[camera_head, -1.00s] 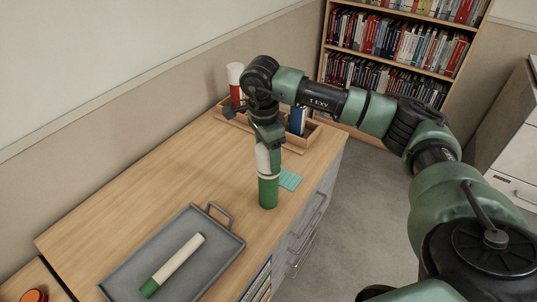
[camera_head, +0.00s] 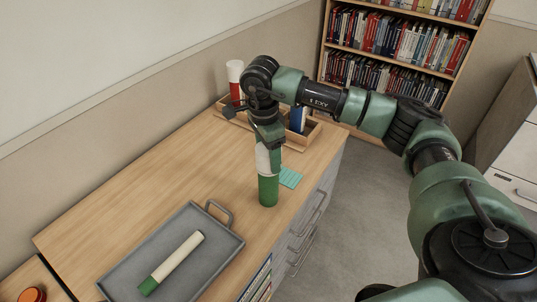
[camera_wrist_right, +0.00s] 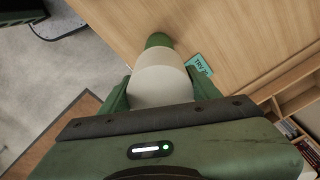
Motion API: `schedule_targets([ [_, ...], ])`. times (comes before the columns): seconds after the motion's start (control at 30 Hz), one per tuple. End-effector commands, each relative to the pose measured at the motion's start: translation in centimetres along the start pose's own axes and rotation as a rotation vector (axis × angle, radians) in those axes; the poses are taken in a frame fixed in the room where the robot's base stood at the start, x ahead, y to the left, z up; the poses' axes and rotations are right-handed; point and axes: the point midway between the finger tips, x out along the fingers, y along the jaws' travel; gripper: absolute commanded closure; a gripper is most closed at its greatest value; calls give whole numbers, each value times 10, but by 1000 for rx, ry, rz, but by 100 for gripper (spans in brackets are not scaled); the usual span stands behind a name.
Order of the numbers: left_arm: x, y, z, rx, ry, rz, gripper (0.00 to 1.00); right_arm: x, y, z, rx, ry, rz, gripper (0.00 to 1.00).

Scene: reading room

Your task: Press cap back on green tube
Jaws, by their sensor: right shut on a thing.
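The green tube (camera_head: 268,190) stands upright on the wooden cabinet top, near its right edge. A white cap (camera_head: 263,160) sits in line on top of it; no gap shows between them in the head view. My right gripper (camera_head: 268,143) points down and is shut on the white cap. In the right wrist view the pale cap (camera_wrist_right: 163,85) lies between my two fingers, with the green tube (camera_wrist_right: 158,41) beyond it. I cannot tell whether the cap is fully seated. My left gripper is not in view.
A grey tray (camera_head: 206,262) holds a lying white marker with a green end (camera_head: 172,262). Behind my gripper stand a red tube with white top (camera_head: 235,78) and a blue one (camera_head: 297,119) at a wooden organizer (camera_head: 302,137). A teal card (camera_head: 290,178) lies beside the green tube.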

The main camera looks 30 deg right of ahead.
Motion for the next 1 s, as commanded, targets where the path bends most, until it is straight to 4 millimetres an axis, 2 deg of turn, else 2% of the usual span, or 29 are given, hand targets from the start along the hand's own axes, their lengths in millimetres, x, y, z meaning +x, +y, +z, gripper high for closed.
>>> schedule_targets([
  [0.17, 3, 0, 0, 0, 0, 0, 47, 3, 0, 0, 0, 0, 0, 82],
  [0.2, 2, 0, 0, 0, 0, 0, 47, 2, 0, 0, 0, 0, 0, 33],
  [0.27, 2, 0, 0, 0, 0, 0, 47, 2, 0, 0, 0, 0, 0, 16],
  [0.3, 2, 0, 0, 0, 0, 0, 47, 2, 0, 0, 0, 0, 0, 13],
  [0.5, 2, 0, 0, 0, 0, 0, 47, 2, 0, 0, 0, 0, 0, 13],
  [0.53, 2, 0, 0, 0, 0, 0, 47, 2, 0, 0, 0, 0, 0, 10],
  [0.57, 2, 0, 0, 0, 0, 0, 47, 2, 0, 0, 0, 0, 0, 2],
  [0.6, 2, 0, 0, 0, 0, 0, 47, 2, 0, 0, 0, 0, 0, 0],
  [0.87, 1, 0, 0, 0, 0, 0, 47, 1, 0, 0, 0, 0, 0, 0],
  [1.0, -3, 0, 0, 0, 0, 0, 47, -6, 0, -1, 0, 0, -1, 0],
])
